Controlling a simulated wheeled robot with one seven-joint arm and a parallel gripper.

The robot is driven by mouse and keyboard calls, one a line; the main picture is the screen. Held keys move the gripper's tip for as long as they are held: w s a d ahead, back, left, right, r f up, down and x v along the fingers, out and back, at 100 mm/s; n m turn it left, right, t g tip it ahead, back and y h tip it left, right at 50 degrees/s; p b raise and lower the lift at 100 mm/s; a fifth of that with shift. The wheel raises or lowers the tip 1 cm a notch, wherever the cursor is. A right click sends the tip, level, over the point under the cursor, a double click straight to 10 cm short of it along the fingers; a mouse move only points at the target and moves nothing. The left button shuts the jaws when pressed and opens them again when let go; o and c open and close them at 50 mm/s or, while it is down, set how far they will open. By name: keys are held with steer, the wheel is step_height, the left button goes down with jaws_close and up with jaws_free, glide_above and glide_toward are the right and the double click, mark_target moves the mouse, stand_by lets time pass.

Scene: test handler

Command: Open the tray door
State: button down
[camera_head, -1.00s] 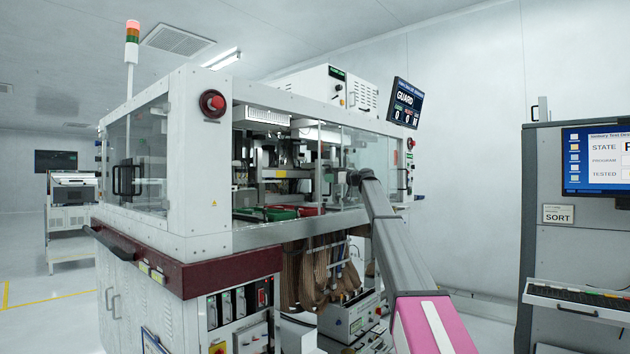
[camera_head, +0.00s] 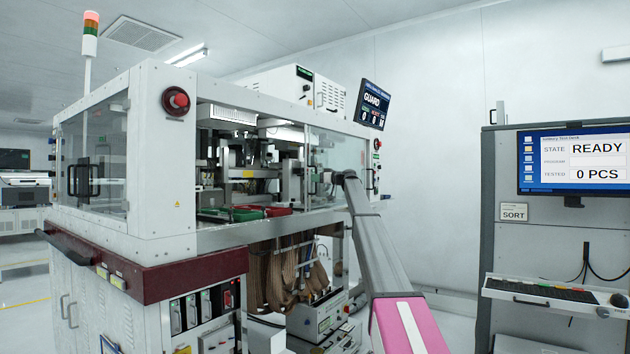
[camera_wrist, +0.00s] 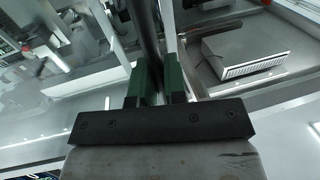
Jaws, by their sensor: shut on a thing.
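The handler's tray door is a clear glass panel (camera_head: 350,155) at the right of its front opening; the left part of the opening is uncovered. My gripper (camera_wrist: 158,78) has its green fingers on either side of a dark upright bar (camera_wrist: 149,35), which looks like the door handle, and is shut on it. In the head view my gripper (camera_head: 326,178) is at the glass, small and partly hidden by my wrist. Green and red trays (camera_head: 240,213) lie inside the opening, left of my gripper.
The white handler cabinet (camera_head: 155,160) has a dark red ledge (camera_head: 190,275) at its lower front. Brown cable bundles (camera_head: 285,275) hang under the opening. A grey console (camera_head: 500,240) with a screen (camera_head: 575,162) stands at right. White floor shows at far left.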

steer(key=c, duration=1.2)
jaws_free()
steer(key=v, duration=1)
steer(key=shift+s+d, duration=0.2)
steer(key=shift+d, duration=0.1)
